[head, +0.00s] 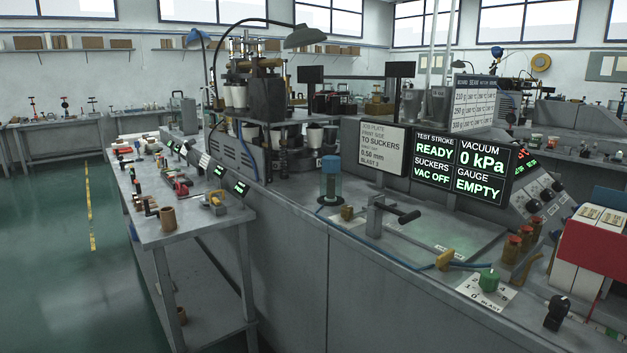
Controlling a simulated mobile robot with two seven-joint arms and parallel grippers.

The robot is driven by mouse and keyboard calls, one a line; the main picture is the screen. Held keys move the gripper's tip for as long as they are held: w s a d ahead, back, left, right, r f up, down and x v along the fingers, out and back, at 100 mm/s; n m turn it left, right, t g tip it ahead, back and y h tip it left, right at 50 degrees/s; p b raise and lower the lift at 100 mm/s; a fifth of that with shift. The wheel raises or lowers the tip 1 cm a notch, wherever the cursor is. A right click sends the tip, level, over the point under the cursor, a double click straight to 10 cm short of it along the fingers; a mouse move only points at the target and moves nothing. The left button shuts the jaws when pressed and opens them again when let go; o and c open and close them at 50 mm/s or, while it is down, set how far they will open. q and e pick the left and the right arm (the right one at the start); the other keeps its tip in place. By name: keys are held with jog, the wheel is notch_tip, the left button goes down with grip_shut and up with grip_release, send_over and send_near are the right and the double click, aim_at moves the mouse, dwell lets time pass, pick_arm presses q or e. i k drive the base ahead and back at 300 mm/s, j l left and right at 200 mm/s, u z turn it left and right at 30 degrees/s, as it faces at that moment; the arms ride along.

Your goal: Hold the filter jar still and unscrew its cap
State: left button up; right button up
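The filter jar (331,181) looks like the clear blue upright cylinder on the grey machine bench, near the middle of the view. I cannot clearly tell the cap from the body at this size. It stands on a dark round base, and a blue hose runs along the bench from near it. Neither of my grippers is in view, and nothing is touching the jar.
A sign (381,150) and a display (461,165) reading "VAC OFF" and "0 kPa" rise behind. A tool-covered side table (200,232) stands left, with open green floor (60,270) beyond.

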aim_at(330, 184)
jog(key=i+j+z, duration=0.3)
jog(key=i+j, duration=0.25)
jog(key=i+j+z, duration=0.15)
jog(key=i+j, duration=0.15)
jog(key=i+j+z, duration=0.15)
jog(key=j, duration=0.25)
jog(key=i+j+z, duration=0.15)
jog(key=i+j, duration=0.15)
jog(key=i+j+z, duration=0.15)
jog(key=j, duration=0.4)
